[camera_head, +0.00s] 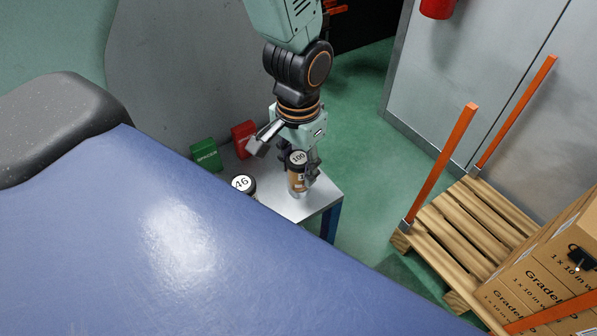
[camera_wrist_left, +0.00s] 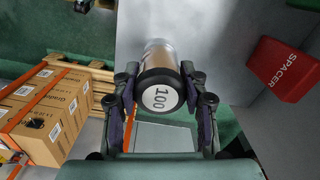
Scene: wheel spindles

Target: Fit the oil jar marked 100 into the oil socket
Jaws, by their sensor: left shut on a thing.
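The oil jar marked 100 (camera_head: 297,173) is a brown and clear jar with a black-rimmed white lid. It is upright at the table's right part in the head view. My left gripper (camera_head: 299,168) is shut on it. In the left wrist view the jar (camera_wrist_left: 161,90) sits between the two fingers of my left gripper (camera_wrist_left: 160,98), lid toward the camera. I cannot tell whether its base touches the table. A second jar marked 46 (camera_head: 243,184) stands to the left, partly hidden by the blue surface. No oil socket can be made out. My right gripper is not in view.
A small grey table (camera_head: 318,199) carries a green box (camera_head: 206,154) and a red spacer box (camera_head: 243,138); the red box (camera_wrist_left: 284,70) also shows in the wrist view. A blue surface (camera_head: 180,240) fills the front left. A wooden pallet (camera_head: 465,235) with cartons (camera_head: 545,270) stands at right.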

